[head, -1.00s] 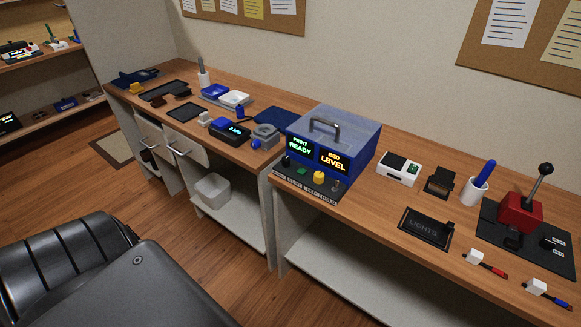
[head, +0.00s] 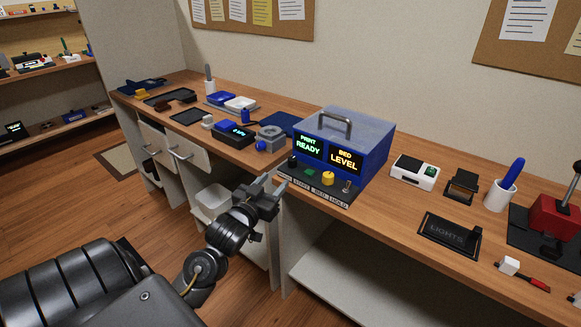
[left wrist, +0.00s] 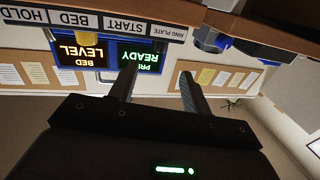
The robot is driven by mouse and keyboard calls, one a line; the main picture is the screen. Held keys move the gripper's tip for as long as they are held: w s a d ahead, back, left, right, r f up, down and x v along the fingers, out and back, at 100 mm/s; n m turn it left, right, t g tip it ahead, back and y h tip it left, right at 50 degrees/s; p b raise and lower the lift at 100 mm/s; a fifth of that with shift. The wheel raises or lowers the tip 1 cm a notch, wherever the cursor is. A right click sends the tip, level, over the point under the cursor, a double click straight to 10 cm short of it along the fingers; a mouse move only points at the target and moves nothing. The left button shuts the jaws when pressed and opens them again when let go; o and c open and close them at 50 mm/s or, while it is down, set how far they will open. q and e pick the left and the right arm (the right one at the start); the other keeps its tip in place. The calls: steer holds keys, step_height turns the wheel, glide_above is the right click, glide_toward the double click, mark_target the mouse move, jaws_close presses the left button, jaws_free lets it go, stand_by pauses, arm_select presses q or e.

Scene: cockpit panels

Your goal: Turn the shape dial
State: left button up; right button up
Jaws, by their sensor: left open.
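The blue console box (head: 345,135) stands on the desk with two lit screens, "PRINT READY" and "BED LEVEL". On its front ledge are a black knob (head: 293,162), a green button (head: 309,173), a yellow knob (head: 327,178) and a small switch (head: 347,186). The wrist view, upside down, shows the label "RING PLATE" (left wrist: 167,32) at one end of the row; no label reads "shape". My left gripper (head: 272,184) is open and empty, in front of and left of the ledge, apart from the knobs. Its two fingers also show in the left wrist view (left wrist: 157,80). My right gripper is not seen.
The desk's front edge (head: 262,166) is close to the gripper. A blue-black device (head: 234,132) and a grey block (head: 271,138) stand left of the console. A white box (head: 414,172) and a black "LIGHTS" plate (head: 450,232) lie right.

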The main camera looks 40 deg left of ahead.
mark_target(290, 163)
arm_select(q)
steer(key=x, duration=1)
steer(key=shift+w+f, duration=0.1)
steer(key=shift+w, duration=0.3)
steer(key=c, duration=1)
steer(key=shift+h, duration=0.3)
